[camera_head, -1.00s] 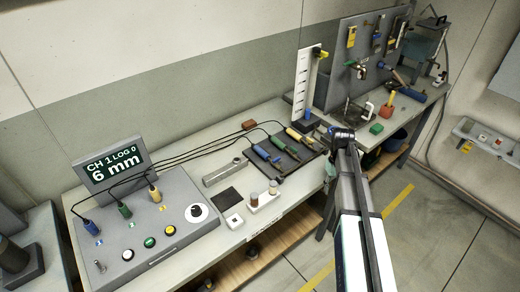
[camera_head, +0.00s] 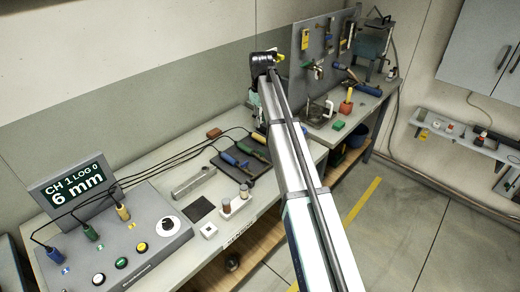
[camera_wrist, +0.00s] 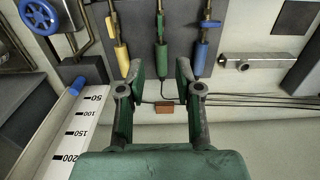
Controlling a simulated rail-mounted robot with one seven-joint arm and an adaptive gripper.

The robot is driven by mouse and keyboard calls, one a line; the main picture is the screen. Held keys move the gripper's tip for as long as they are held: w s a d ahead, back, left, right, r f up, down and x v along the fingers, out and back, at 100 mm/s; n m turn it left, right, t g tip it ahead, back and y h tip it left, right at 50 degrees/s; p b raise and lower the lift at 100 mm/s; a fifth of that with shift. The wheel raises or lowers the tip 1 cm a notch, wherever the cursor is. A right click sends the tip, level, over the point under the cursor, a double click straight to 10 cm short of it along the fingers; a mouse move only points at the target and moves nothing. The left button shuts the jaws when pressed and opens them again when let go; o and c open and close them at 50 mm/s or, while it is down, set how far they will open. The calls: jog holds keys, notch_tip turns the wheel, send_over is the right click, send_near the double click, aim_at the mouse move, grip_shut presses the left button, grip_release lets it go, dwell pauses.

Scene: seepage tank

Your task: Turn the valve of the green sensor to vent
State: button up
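The green sensor (camera_wrist: 162,62) is a slim green-handled probe on a dark mat, between a yellow sensor (camera_wrist: 122,60) and a blue sensor (camera_wrist: 200,58) in the wrist view. A small green valve lever (camera_wrist: 160,24) shows towards its far end, seemingly along the body. The blue sensor's lever (camera_wrist: 210,23) lies crosswise. My gripper (camera_wrist: 157,72) is open and empty, its fingertips appearing on either side of the green sensor; I see no contact.
A white scale (camera_wrist: 80,130) and a blue handwheel (camera_wrist: 38,14) stand left in the wrist view. A metal channel (camera_wrist: 258,60) lies right. A brown block (camera_wrist: 164,109) sits near cables. The console display (camera_head: 72,188) reads "CH 1 LOG 0, 6 mm".

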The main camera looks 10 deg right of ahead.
aim_at(261, 152)
notch_tip(261, 152, down, 15)
jog(key=p, duration=0.4)
grip_shut()
